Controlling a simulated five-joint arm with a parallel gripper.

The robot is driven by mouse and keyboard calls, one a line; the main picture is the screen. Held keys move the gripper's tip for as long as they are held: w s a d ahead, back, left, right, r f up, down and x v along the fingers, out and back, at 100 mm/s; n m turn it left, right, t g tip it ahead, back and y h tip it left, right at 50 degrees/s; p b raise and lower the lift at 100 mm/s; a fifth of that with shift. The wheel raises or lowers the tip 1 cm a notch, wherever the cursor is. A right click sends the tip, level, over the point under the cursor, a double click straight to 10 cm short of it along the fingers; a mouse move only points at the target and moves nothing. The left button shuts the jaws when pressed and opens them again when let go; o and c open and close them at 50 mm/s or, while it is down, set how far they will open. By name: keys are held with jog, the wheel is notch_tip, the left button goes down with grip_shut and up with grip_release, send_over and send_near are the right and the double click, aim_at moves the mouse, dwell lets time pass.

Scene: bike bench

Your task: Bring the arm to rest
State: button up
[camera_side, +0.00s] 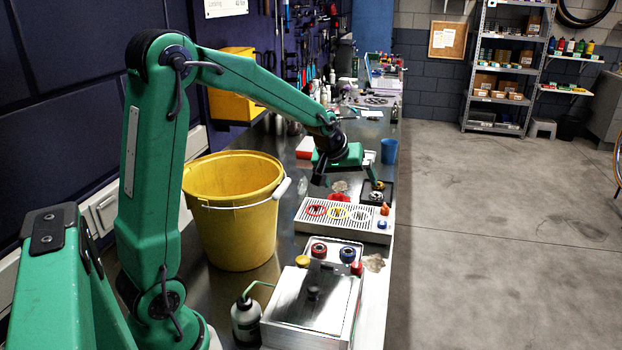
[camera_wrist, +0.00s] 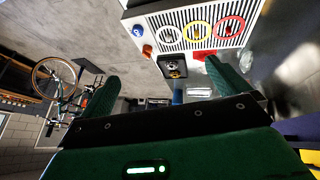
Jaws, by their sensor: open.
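My gripper (camera_side: 345,178) hangs over the bench at the end of the green arm, its fingers spread apart and nothing between them. In the wrist view the green fingers of my gripper (camera_wrist: 160,84) stand wide apart. A white slatted tray (camera_side: 300,215) with red, yellow and white rings lies on the bench on the near side of my gripper; it also shows at the top of the wrist view (camera_wrist: 243,42). A small black block with a brassy part (camera_wrist: 172,67) sits beside the tray's edge, and a red piece (camera_wrist: 203,54) is next to it.
A yellow bucket (camera_side: 235,225) stands beside my arm. A steel box (camera_side: 310,305), a squeeze bottle (camera_side: 246,320) and a small tray with red and blue round pieces (camera_side: 333,243) are at the near end. A blue cup (camera_side: 389,151) stands beyond my gripper. Open floor lies right.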

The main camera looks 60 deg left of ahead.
jog(key=s+a+r, duration=0.1)
jog(key=a+r, duration=0.2)
jog(key=a, duration=0.4)
jog(key=s+a+r+g, duration=0.1)
jog(key=a+r, duration=0.3)
jog(key=a, duration=0.4)
jog(key=s+a+r+g+y, duration=0.1)
jog(key=a+r, duration=0.3)
jog(key=a, duration=0.4)
jog(key=shift+s, duration=0.45)
jog(key=x, duration=1)
jog(key=shift+s+a+g, duration=0.15)
jog(key=shift+s+g, duration=0.15)
jog(key=shift+r, duration=0.1)
jog(key=v, duration=1)
jog(key=shift+w+d, duration=0.1)
jog(key=shift+d, duration=0.2)
